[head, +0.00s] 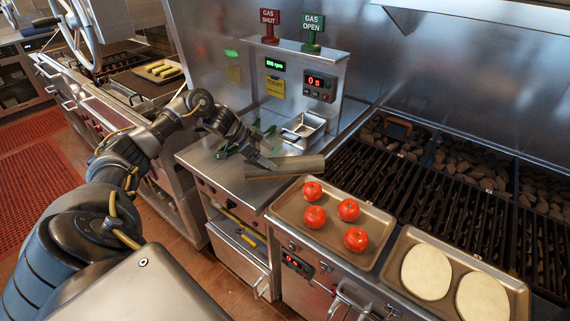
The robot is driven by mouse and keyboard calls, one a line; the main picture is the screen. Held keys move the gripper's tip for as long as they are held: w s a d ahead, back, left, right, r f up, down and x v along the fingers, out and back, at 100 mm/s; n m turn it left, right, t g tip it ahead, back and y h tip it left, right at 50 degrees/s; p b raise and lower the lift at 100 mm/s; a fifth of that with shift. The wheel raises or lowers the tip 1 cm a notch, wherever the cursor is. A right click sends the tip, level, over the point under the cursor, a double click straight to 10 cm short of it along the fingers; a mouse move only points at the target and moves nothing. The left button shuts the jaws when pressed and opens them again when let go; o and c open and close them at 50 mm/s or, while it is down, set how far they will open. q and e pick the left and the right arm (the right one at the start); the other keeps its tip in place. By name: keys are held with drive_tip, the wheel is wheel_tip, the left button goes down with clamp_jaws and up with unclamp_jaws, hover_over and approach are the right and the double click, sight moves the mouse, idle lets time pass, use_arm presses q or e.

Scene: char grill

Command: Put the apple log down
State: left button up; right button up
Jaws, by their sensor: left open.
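The apple log (290,168) looks like a short grey-brown bar. It lies roughly level across the right end of the steel counter (222,172), just behind the tomato tray. My left gripper (262,155) reaches in from the left and is open at the log's left part, with its fingers close to the log's upper side. I cannot tell whether the fingers still touch the log, and the log's underside is hidden. My right gripper is out of view.
A tray (285,213) with several tomatoes stands in front of the log. Another tray (399,246) holds two pale flat rounds. A small steel pan (303,130) and green-handled tools sit behind my gripper. The char grill (440,190) is at right.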

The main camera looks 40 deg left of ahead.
sight(276, 159)
use_arm(q)
drive_tip(key=shift+w+d+f, duration=0.1)
drive_tip(key=shift+d+f, duration=0.05)
drive_tip(key=shift+d, duration=0.15)
drive_tip(key=p+x, duration=0.2)
drive_tip(key=x, duration=0.2)
drive_tip(key=shift+w+d+f, duration=0.1)
drive_tip(key=shift+w+f, duration=0.05)
drive_tip(key=shift+f, duration=0.25)
drive_tip(key=shift+w+r, duration=0.1)
drive_tip(key=c, duration=1.5)
drive_tip(key=shift+c, duration=0.2)
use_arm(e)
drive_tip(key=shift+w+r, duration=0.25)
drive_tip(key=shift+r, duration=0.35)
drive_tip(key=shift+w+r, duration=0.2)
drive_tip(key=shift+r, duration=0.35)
